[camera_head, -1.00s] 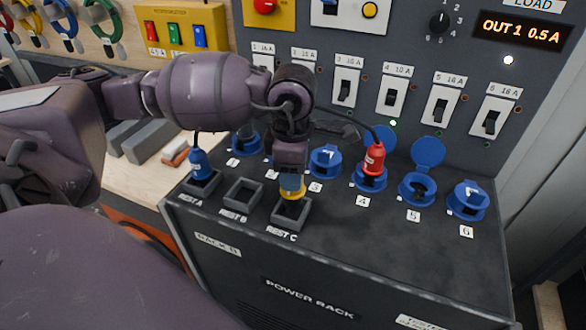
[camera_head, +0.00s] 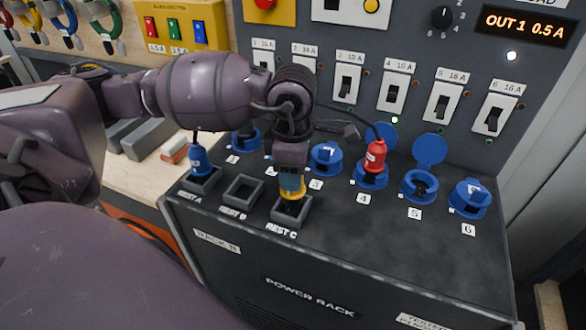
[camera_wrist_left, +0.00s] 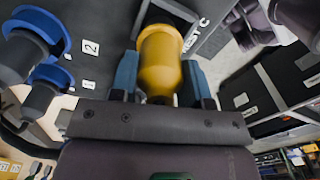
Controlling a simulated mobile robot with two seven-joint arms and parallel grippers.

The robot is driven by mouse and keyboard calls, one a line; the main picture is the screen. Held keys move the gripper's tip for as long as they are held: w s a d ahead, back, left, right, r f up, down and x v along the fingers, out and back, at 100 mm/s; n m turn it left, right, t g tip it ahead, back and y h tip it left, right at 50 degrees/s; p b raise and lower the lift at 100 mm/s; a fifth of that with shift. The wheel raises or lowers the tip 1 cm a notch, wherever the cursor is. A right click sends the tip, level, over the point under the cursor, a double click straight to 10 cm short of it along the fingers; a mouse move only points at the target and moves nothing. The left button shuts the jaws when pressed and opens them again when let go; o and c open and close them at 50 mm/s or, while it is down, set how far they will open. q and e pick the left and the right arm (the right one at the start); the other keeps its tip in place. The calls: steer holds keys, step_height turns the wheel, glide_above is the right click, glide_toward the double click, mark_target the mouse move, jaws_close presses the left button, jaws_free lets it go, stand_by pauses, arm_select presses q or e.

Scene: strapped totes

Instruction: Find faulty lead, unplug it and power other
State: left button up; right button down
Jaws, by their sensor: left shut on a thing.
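My left gripper (camera_head: 291,186) points down over the holder REST C (camera_head: 291,212). It is shut on the yellow plug (camera_wrist_left: 162,55), whose nose is at the holder's opening. How deep it sits in the holder I cannot tell. A blue plug (camera_head: 198,162) stands upright in REST A (camera_head: 198,183). REST B (camera_head: 241,190) is empty. A red plug (camera_head: 376,156) stands in socket 4 (camera_head: 371,178). Socket 5 (camera_head: 419,188) has its lid raised, and socket 6 (camera_head: 470,198) looks covered. The display (camera_head: 526,29) reads OUT 1 0.5 A. My right gripper is out of view.
Switches line the upright panel, and a green lamp (camera_head: 395,119) glows under switch 4 (camera_head: 392,95). A round selector knob (camera_head: 442,17) is above. Coloured cables hang at the upper left. My left arm hides part of sockets 1 and 2.

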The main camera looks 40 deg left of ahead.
arm_select(q)
steer(key=shift+f, duration=0.35)
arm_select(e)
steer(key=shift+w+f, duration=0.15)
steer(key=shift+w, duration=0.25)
arm_select(q)
steer(key=shift+f+b, duration=0.2)
steer(key=shift+b, duration=0.15)
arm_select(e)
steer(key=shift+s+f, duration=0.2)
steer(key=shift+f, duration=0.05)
arm_select(q)
steer(key=shift+f, duration=0.2)
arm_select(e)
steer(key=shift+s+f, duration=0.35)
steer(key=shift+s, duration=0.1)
arm_select(q)
steer(key=shift+f+b, duration=0.35)
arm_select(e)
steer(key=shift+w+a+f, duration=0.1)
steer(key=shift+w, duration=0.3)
arm_select(q)
steer(key=o, duration=1.1)
step_height(320, 180, up, 4)
steer(key=shift+r, duration=0.25)
steer(key=shift+r+p, duration=0.4)
steer(key=shift+r, duration=2.8)
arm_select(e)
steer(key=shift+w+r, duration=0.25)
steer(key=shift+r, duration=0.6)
